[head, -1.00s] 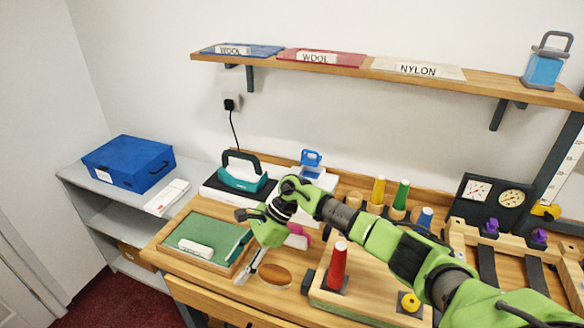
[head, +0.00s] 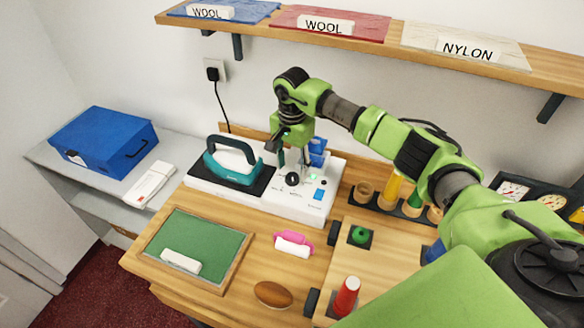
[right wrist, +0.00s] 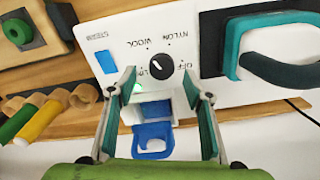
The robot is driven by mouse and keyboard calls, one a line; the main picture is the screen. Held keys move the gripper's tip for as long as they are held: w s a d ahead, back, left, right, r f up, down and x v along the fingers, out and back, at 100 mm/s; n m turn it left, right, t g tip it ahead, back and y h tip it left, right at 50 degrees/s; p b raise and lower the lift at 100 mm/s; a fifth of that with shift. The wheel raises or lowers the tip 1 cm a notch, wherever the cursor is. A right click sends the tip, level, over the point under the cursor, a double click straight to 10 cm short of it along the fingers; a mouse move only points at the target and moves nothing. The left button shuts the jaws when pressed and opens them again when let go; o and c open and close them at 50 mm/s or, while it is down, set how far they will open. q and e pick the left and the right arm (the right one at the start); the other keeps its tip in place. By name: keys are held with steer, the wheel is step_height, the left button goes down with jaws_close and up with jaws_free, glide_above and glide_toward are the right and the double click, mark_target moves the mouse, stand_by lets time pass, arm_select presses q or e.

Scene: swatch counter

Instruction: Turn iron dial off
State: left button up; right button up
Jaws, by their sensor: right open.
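The iron dial (head: 292,179) is a round black knob on the white iron station (head: 248,205). It also shows in the right wrist view (right wrist: 161,68), with printed labels around it, including WOOL and NYLON. A pale mark on the knob seems to face left there, but I cannot surely tell its setting. My right gripper (head: 293,161) is over the station, above the dial. In the right wrist view its open fingers (right wrist: 161,82) straddle the dial's near side, with nothing held. The teal iron (head: 233,163) rests on a black pad beside it. My left gripper is not in view.
A blue switch (right wrist: 106,62) and a small lit green lamp (head: 312,177) sit near the dial. A blue translucent jug (head: 317,152) stands behind. The shelf (head: 350,45) hangs above.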

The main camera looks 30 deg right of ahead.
mark_target(292, 177)
step_height(292, 177, down, 3)
steer(key=shift+w+r+p, duration=0.15)
steer(key=shift+r+p, duration=0.05)
steer(key=shift+p, duration=0.15)
steer(key=shift+f, duration=0.55)
steer(key=shift+c, duration=0.3)
steer(key=c, duration=1.1)
steer(key=shift+o, duration=0.4)
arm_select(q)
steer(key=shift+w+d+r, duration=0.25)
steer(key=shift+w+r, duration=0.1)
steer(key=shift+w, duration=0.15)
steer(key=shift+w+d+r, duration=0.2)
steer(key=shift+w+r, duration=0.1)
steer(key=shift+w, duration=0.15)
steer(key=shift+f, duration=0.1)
